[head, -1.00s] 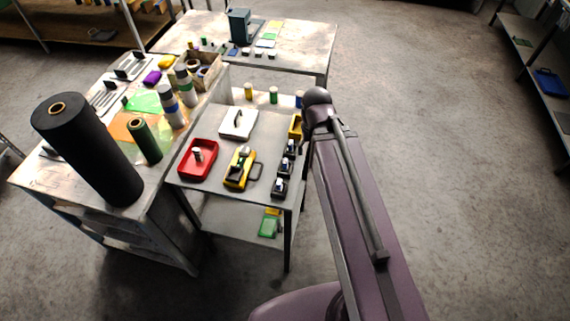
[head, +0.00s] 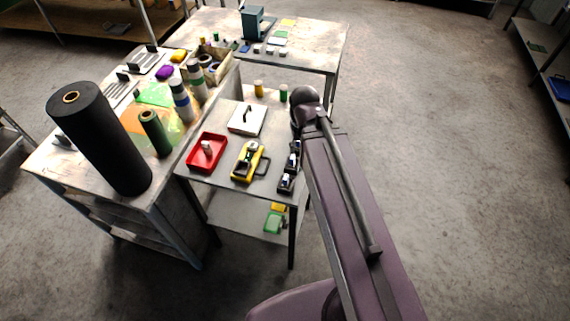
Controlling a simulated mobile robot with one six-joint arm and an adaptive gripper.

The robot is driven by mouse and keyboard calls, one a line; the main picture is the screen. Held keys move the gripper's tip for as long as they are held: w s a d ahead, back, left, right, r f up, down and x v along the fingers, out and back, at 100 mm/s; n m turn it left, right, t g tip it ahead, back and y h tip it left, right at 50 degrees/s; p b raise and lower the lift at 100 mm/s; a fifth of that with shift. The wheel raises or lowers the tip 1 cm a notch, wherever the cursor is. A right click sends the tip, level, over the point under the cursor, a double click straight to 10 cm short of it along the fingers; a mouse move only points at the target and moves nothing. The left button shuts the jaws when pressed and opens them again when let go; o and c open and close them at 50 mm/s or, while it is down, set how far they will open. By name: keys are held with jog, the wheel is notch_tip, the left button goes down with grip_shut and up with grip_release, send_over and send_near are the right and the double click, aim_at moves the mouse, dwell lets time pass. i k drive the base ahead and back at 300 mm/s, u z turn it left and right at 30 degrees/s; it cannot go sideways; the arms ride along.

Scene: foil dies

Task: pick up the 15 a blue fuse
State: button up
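I cannot make out a fuse marked 15 A. Small blue and white pieces (head: 287,177) sit in a row of black holders (head: 284,189) along the right edge of the grey cart top (head: 222,187); they are too small to identify. My arm covers part of that row. A red tray (head: 193,164) on the cart's left holds an upright whitish cylinder (head: 207,147). A yellow device (head: 240,177) with dark and light parts lies between the tray and the holders. My gripper is not visible; only my purple-grey arm links show, right of the cart.
A white plate with a dark handle (head: 246,121) and small yellow (head: 259,88) and green (head: 283,93) cylinders stand on the cart's back. The left bench holds a big black roll (head: 100,140) and bottles (head: 181,101). A far table (head: 315,45) stands behind. Floor at right is clear.

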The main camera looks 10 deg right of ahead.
aim_at(293, 162)
jog(key=u, duration=0.45)
jog(key=k, duration=1.2)
jog(key=z, duration=1.1)
jog(key=i, duration=0.5)
jog(key=z, duration=0.1)
